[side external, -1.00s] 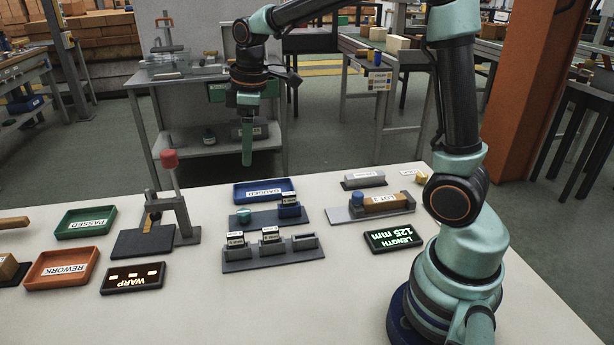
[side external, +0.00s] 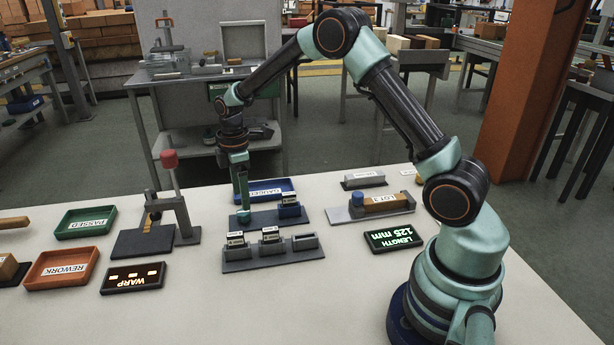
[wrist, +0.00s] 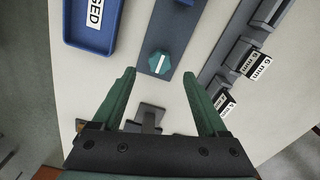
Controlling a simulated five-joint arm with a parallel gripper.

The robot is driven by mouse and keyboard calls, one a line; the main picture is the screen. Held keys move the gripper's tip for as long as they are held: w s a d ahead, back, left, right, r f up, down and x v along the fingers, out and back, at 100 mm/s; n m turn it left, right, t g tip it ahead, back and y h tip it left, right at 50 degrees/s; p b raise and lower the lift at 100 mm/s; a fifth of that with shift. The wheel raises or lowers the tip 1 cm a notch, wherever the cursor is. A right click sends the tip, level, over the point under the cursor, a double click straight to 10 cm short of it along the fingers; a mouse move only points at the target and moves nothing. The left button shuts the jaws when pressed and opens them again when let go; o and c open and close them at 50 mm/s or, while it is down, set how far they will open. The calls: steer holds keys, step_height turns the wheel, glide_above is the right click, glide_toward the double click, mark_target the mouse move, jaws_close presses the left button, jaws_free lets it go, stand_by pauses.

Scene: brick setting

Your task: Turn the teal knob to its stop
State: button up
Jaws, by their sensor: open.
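The teal knob (wrist: 161,63) has several flat sides and a white line across its top. It sits on a dark base plate (wrist: 155,25). It also shows in the side external view (side external: 243,217), just under the fingertips. My gripper (wrist: 160,73) is open and empty, pointing down. In the wrist view, the knob lies between the lines of the two green fingers, slightly beyond their tips. In the side external view, the fingertips (side external: 244,206) are close above the knob; I cannot tell whether they touch it.
A blue holder (side external: 289,210) with a labelled piece stands on the same plate, right of the knob. A grey rack (side external: 270,254) with labelled pieces lies in front. A blue tray (side external: 265,188) lies behind. A red-topped lever stand (side external: 170,160) rises to the left.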

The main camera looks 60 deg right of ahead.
mark_target(243, 212)
steer(key=shift+f, duration=2.5)
jaws_close()
